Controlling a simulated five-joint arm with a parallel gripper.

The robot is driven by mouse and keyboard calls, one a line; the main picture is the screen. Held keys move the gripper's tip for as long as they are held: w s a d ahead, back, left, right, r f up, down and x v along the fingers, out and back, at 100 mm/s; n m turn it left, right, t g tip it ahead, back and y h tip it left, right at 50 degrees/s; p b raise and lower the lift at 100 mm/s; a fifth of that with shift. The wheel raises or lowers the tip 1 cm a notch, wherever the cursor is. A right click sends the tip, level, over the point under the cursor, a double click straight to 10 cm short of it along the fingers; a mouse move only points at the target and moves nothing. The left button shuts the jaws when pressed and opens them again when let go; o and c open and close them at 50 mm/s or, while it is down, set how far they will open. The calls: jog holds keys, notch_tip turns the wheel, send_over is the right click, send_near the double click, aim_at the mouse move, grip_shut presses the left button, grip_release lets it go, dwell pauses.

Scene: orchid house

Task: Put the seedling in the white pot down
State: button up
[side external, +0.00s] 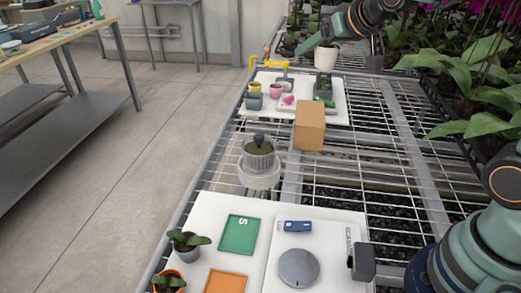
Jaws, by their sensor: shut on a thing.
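The white pot (326,57) is at the top of the side external view, near the far end of the wire bench. It looks upright, with a little dark green growth at its rim. My gripper (318,43) comes down from the upper right and is at the pot's top, shut on the seedling in it. The fingertips are small and dark, so the exact grip is hard to make out. I cannot tell whether the pot's base touches the bench.
A white tray (333,117) behind holds several small pots. Nearer are a green card (240,234), an orange card (226,283) and a grey disc (298,267). Leafy orchids (485,85) crowd the right.

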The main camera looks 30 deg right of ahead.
jog(key=s+d+f+m+h, duration=0.1)
jog(key=d+f+m+h, duration=0.1)
jog(key=d+f, duration=0.45)
jog(key=d+f+m+h, duration=0.15)
jog(key=d+f, duration=0.25)
jog(key=d, duration=0.5)
send_near(334, 138)
jog(key=shift+g, duration=0.3)
jog(key=w+r, duration=0.1)
jog(key=w+d+r, duration=0.1)
jog(key=w, duration=0.1)
jog(key=shift+w+d, duration=0.1)
jog(key=shift+w, duration=0.05)
jog(key=shift+f, duration=2.05)
jog(key=shift+f, duration=0.1)
jog(key=o, duration=1.4)
